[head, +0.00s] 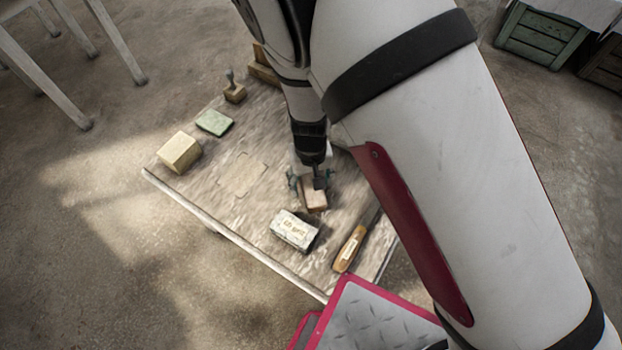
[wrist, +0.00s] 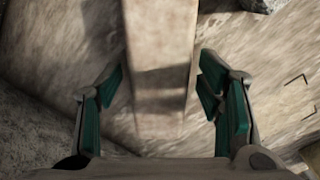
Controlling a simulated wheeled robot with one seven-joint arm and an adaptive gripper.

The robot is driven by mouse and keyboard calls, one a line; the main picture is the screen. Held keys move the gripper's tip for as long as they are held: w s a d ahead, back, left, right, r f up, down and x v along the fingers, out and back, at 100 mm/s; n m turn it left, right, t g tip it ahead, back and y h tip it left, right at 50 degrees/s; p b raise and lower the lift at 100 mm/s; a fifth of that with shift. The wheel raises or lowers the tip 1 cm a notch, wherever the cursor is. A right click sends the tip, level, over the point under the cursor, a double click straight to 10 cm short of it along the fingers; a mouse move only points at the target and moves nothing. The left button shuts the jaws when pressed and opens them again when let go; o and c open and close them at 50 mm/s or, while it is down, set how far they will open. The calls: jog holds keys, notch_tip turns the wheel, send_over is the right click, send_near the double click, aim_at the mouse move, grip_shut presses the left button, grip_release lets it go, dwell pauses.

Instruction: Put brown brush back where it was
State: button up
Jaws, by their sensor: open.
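A light brown block-like object (head: 314,197), which looks like the brown brush, lies on the wooden table under my gripper (head: 311,183). No bristles show, and its far part is hidden by the gripper. In the wrist view the brown brush (wrist: 158,50) runs from the top edge down between the fingers. My gripper (wrist: 163,85) is open, with a teal-padded finger on each side of it. A gap shows on both sides, so the fingers seem apart from it.
The table (head: 205,195) also holds a pale labelled block (head: 295,230), a wooden-handled tool (head: 350,248), a yellowish block (head: 179,152), a green pad (head: 214,122) and a knobbed wooden block (head: 235,93). An outlined patch (head: 242,174) left of my gripper is bare.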

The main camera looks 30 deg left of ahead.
aim_at(310, 180)
notch_tip(310, 180, up, 12)
jog(key=p, duration=0.2)
dwell(0.4)
